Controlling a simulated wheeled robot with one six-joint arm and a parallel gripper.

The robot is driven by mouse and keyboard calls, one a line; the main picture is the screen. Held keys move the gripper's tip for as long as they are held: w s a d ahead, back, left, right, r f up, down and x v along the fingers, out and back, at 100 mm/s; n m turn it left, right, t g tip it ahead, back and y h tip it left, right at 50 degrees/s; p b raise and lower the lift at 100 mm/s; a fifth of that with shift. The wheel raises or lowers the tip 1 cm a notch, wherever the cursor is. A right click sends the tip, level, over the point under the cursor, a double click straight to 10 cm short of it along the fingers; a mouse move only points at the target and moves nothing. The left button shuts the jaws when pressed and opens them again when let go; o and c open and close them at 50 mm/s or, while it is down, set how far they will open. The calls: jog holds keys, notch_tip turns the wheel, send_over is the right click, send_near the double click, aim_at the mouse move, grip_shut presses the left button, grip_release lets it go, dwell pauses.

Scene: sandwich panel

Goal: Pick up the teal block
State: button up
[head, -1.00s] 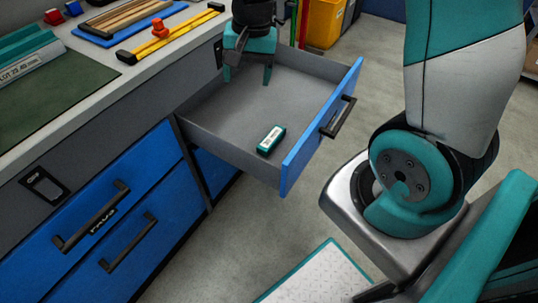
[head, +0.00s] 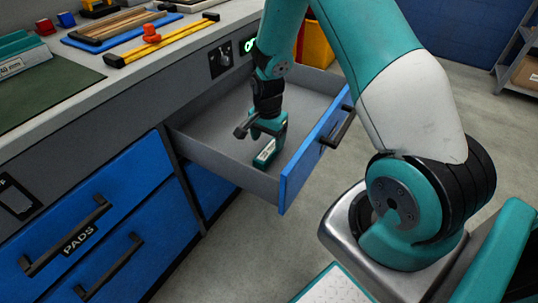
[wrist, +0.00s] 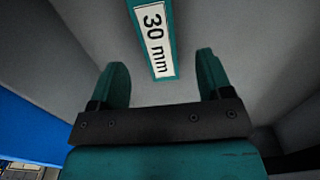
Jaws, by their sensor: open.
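The teal block (head: 265,153) lies in the open blue-fronted drawer (head: 190,143), near the front panel. It is partly hidden by my gripper in the head view. In the wrist view the block (wrist: 152,38) has a white label reading "30 mm". My gripper (head: 267,140) is inside the drawer, pointing down, just over or beside the block; I cannot tell the exact height. In the wrist view its two teal fingers (wrist: 160,65) are apart with nothing held. The block lies ahead of them, with its near end roughly between the fingers.
The drawer's grey walls and blue front panel (head: 315,150) enclose the block closely on the front side. The rest of the drawer floor looks empty. The worktop (head: 145,85) at left holds a yellow bar clamp (head: 165,40), wooden strips and a green mat.

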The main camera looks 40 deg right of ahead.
aim_at(269, 149)
notch_tip(269, 149, down, 6)
jog(key=shift+d+r+b, duration=0.1)
jog(key=shift+r+b, duration=0.15)
jog(key=shift+b, duration=0.35)
jog(key=c, duration=1.1)
jog(key=shift+o, duration=0.2)
jog(key=shift+r, duration=0.1)
jog(key=shift+r, duration=0.1)
